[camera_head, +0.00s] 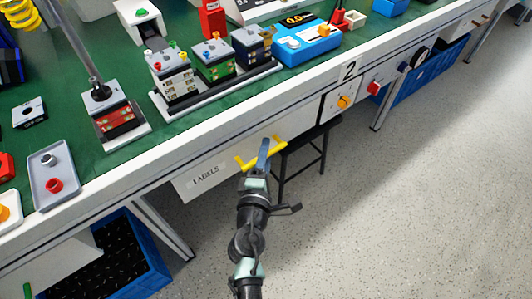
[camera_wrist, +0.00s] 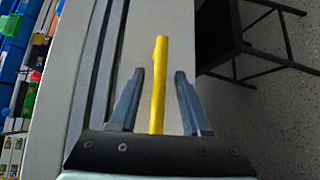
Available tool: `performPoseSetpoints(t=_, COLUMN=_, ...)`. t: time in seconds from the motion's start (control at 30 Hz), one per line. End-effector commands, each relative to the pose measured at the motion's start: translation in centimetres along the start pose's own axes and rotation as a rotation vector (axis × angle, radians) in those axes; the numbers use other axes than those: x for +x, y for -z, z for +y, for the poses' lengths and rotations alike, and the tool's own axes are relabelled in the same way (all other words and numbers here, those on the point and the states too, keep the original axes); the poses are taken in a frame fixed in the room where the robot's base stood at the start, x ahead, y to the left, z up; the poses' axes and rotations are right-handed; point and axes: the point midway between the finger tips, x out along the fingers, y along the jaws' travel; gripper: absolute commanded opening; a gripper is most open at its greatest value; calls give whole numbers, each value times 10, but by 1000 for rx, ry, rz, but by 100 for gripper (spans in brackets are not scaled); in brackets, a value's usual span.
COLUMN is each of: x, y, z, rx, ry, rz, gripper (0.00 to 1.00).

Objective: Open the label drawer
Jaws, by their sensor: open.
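The label drawer (camera_head: 205,178) is a white front under the green workbench, marked "LABELS". It appears closed, flush under the bench edge. Its yellow bar handle (camera_head: 279,141) sticks out from the front. My gripper (camera_head: 265,148) is at the handle. In the wrist view the yellow handle (camera_wrist: 158,85) runs between the two blue-grey fingers of my gripper (camera_wrist: 159,90). The fingers stand apart, with a gap on each side of the handle. Part of the handle is hidden behind my gripper in the head view.
A black stool (camera_head: 303,150) stands under the bench, right of the drawer. A panel marked "2" with an orange knob (camera_head: 345,101) and a red knob (camera_head: 374,88) lies farther right. Blue crates (camera_head: 135,262) stand below. The floor in front is clear.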

Motion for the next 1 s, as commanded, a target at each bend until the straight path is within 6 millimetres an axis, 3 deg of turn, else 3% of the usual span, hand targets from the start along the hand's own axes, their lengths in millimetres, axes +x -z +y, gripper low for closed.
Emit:
performPoseSetpoints(t=0.27, x=1, y=0, z=0, rx=0, ry=-1, rz=0, gripper=48)
performPoseSetpoints(t=0.53, x=1, y=0, z=0, rx=1, ry=-1, rz=0, gripper=0)
performPoseSetpoints(t=1.0, x=1, y=0, z=0, rx=1, ry=0, rz=0, gripper=0)
